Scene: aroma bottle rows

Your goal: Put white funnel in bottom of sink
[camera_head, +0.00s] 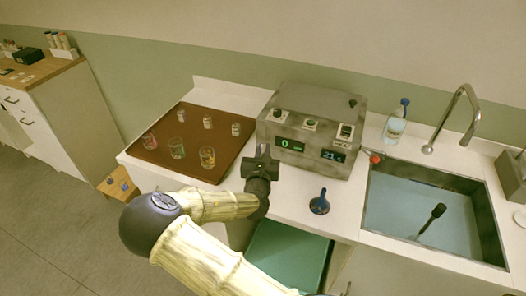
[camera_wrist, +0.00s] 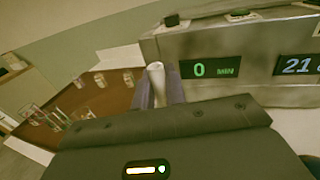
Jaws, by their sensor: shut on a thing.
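My gripper (camera_head: 262,160) is in front of the grey machine, above the counter between the brown tray and the machine. In the wrist view, my gripper (camera_wrist: 160,88) is shut on a narrow, pale tube-like piece, which looks like the stem of the white funnel (camera_wrist: 155,80). The rest of the funnel is hidden, and I cannot make it out in the head view. The steel sink (camera_head: 484,222) is at the right, well apart from my gripper. Its bottom looks bluish, and a dark long-handled thing (camera_head: 433,219) is in it.
A dark blue funnel-like thing (camera_head: 320,203) stands on the counter between the machine (camera_head: 310,130) and the sink. The brown tray (camera_head: 188,114) holds several glasses. A tall faucet (camera_head: 465,112) and a clear bottle (camera_head: 395,127) stand behind the sink. A green bin (camera_head: 285,255) is below the counter.

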